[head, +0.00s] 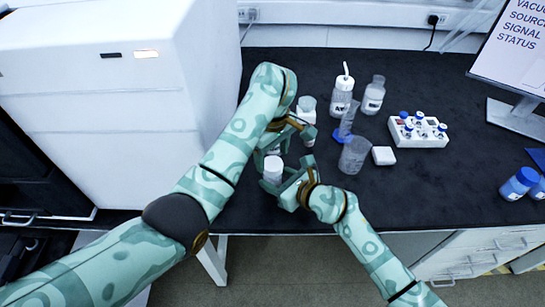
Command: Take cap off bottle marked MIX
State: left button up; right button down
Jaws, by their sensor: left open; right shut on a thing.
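A small white-capped bottle (272,168) is between the fingers of my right gripper (284,180), which is shut on it near the front left of the bench. No label on it can be read, so I cannot tell whether it is marked MIX. My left gripper (276,139) is open just behind this bottle, partly hidden by its own wrist. Another pale-capped bottle (307,104) stands just behind my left gripper, its lower part partly covered. A wash bottle with a spout (342,100) and a labelled clear bottle (374,95) stand further back.
A graduated cylinder with a blue base (346,122), a clear beaker (355,155) and a white square block (384,156) stand right of my grippers. A white rack (420,138) holds several vials. A large white instrument (100,100) bounds the left.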

aim_at(273, 175)
pick_arm(q)
jog(key=shift+f, duration=1.45)
